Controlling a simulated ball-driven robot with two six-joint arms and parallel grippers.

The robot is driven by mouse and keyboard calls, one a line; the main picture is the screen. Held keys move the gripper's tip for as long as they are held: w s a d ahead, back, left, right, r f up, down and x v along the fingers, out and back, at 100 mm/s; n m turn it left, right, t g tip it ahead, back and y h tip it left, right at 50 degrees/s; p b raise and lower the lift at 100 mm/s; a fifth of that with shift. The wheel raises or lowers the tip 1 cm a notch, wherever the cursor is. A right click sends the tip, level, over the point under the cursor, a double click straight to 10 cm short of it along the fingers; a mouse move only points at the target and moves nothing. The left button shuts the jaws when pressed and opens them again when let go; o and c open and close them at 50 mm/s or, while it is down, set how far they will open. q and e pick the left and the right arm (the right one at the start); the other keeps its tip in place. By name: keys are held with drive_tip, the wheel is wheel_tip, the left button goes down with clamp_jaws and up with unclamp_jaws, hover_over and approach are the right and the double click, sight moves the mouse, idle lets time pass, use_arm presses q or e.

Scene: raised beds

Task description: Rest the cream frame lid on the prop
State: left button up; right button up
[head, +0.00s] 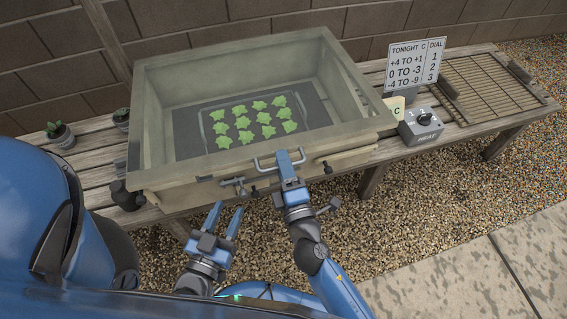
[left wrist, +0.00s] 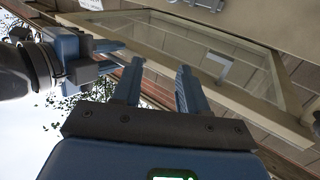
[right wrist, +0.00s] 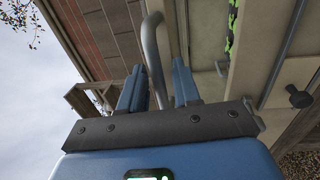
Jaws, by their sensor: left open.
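The cream frame lid (head: 262,171) is a wide glazed frame over a box of seedlings, with a grey bar handle (head: 262,163) on its front edge. My right gripper (head: 290,160) is shut on this handle; the bar (right wrist: 154,55) passes between its fingers in the right wrist view. A small grey metal fitting (head: 239,184), perhaps the prop, is on the box front left of the handle. My left gripper (head: 227,220) is open and empty, below and in front of that fitting. The glazed panel (left wrist: 205,55) shows beyond its fingers in the left wrist view. How far the lid is raised is unclear.
A grey heat dial box (head: 421,126), a sign (head: 414,63) and a wire rack (head: 490,85) are on the wooden bench at the right. Potted plants (head: 61,136) stand at the left. Gravel (head: 400,210) lies in front.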

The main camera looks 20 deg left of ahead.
clamp_jaws()
drive_tip(key=w+a+r+g+h+p, duration=0.1)
drive_tip(key=w+r+p, duration=0.1)
drive_tip(key=r+p, duration=1.05)
drive_tip(key=w+a+r+g+h+p, duration=0.15)
drive_tip(key=r+p, duration=0.55)
drive_tip(key=p, duration=1.1)
drive_tip(key=w+a+r+p, duration=0.4)
drive_tip(key=w+r+p, duration=0.2)
drive_tip(key=r, duration=0.3)
drive_tip(key=w+a+r+p, duration=0.4)
drive_tip(key=w+r+p, duration=0.2)
drive_tip(key=r+p, duration=0.3)
drive_tip(key=shift+r+y+p, duration=0.15)
drive_tip(key=shift+y+p, duration=0.15)
drive_tip(key=shift+y, duration=0.05)
